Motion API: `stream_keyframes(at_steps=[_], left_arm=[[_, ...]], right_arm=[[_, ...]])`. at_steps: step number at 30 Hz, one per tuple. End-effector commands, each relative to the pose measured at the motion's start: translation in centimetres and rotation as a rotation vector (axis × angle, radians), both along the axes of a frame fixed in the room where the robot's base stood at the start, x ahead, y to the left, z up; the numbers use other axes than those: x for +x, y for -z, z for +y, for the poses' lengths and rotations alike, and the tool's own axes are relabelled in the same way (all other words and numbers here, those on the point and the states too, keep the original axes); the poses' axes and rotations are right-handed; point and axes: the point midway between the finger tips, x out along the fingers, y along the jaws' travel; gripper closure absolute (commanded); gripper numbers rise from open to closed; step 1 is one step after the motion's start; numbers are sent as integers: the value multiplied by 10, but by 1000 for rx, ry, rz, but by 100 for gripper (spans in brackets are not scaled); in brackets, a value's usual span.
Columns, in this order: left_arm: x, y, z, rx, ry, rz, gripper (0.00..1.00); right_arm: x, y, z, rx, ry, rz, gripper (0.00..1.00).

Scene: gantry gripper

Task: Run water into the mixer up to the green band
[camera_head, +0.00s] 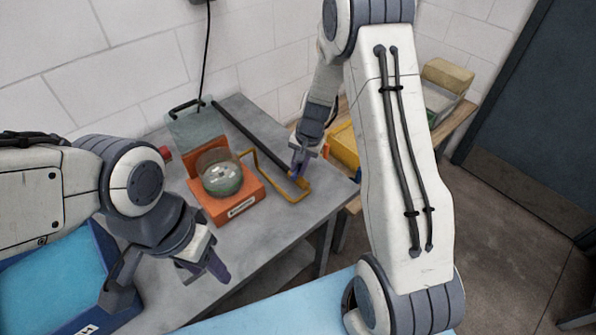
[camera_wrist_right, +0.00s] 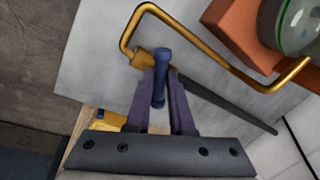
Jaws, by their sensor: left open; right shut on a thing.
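The mixer (camera_head: 237,207) is an orange base with a clear round glass bowl (camera_head: 220,172) on it. Greenish colour and pale bits show low in the bowl; I cannot tell a water level from the band. A brass spout pipe (camera_head: 282,187) bends from a valve to the bowl. In the right wrist view the pipe (camera_wrist_right: 203,52) ends at the bowl's rim. My right gripper (camera_head: 299,172) is shut on the blue valve handle (camera_wrist_right: 160,62), above the brass valve body (camera_wrist_right: 150,58). My left gripper (camera_head: 204,270) is open and empty, in front of the mixer.
A dark pipe (camera_head: 255,140) runs along the grey table (camera_head: 285,225) to the valve. A blue tray (camera_head: 45,285) is at the lower left. A yellow box (camera_head: 343,145) stands behind my right arm. The table's front right is bare.

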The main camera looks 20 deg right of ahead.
Motion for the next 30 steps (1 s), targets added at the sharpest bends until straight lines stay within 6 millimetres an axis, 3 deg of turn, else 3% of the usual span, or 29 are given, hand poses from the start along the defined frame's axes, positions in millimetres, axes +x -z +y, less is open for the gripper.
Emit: stream_keyframes(at_steps=[19, 20, 21, 30], left_arm=[[0, 6, 0, 0, 1, 0, 50], [0, 6, 0, 0, 1, 0, 50], [0, 6, 0, 0, 1, 0, 50], [0, 6, 0, 0, 1, 0, 50]], right_arm=[[-1, 0, 0, 1, -60, 3, 100], [-1, 0, 0, 1, -60, 3, 68], [-1, 0, 0, 1, -60, 3, 53], [0, 0, 0, 1, -58, 1, 50]])
